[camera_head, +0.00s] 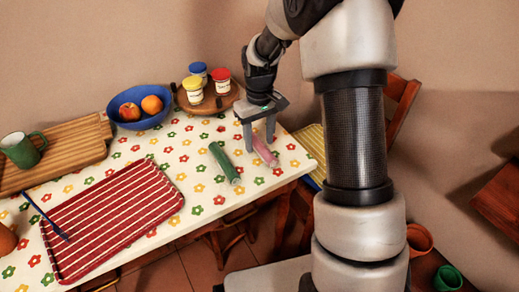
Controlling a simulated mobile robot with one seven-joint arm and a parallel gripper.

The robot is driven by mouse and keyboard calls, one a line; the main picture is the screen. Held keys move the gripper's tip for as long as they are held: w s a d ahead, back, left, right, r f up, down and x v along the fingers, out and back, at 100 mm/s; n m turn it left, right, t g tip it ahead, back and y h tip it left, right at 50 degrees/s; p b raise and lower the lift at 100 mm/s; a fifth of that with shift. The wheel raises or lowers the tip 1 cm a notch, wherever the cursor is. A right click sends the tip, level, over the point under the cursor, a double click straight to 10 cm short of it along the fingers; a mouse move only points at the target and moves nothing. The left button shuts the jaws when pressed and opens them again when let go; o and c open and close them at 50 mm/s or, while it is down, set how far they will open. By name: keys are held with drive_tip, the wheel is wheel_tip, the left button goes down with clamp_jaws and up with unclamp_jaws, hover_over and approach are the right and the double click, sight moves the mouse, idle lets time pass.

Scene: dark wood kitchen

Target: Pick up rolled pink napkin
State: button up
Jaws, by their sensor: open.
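A rolled pink napkin (264,150) lies on the flowered tablecloth near the right end of the table. My gripper (259,146) is open and points down over it. Its two fingers appear on either side of the napkin's upper part, one to the left and one to the right. I cannot tell how far above the cloth the fingertips are. A rolled green napkin (224,163) lies to the left of the pink one, apart from it.
A wooden chair (402,105) stands at the right.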

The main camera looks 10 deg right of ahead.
drive_tip(key=shift+f, duration=0.1)
drive_tip(key=shift+c, duration=0.4)
drive_tip(key=c, duration=1)
drive_tip(key=shift+c, duration=0.2)
